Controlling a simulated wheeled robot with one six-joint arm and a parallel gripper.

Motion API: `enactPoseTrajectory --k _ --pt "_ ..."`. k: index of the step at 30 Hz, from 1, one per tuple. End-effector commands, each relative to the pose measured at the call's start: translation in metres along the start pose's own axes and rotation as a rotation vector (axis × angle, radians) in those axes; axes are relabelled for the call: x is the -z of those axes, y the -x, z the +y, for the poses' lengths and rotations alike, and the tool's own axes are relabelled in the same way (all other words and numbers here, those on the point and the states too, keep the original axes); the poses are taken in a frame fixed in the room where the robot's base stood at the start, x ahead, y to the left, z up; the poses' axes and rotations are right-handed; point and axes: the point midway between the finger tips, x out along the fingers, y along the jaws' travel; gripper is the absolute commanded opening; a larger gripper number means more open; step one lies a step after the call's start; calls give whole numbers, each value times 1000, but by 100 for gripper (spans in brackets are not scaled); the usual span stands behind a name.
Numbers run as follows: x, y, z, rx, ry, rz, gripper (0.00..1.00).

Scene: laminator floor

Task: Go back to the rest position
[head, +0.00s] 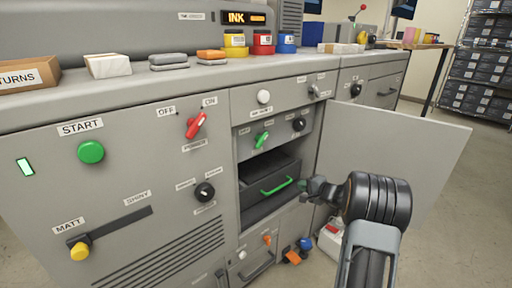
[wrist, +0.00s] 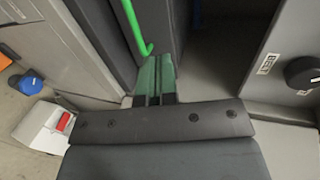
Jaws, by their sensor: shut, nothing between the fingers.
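My gripper (head: 314,186) is shut and empty in front of the open compartment of the grey cabinet. Its shut fingers also show in the wrist view (wrist: 154,80), close to the green handle (wrist: 137,30). In the head view the green handle (head: 277,187) is on the front of a dark drawer (head: 262,170) inside the compartment. The fingertips are to the right of the handle; I cannot tell whether they touch it.
An open grey door (head: 400,140) stands to the right of my arm. Below are a white box (head: 330,238) with a red part and orange and blue items (head: 293,256) on the floor. The counter holds ink tubs (head: 263,42) and a returns box (head: 28,75). Floor at right is free.

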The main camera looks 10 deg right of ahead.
Motion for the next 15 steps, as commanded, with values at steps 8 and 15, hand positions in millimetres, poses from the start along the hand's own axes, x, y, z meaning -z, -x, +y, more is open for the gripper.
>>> enactPoseTrajectory --k 8,15 --pt "-59 17 -73 -90 90 -139 0" --pt "-190 85 -188 -362 345 -413 0"
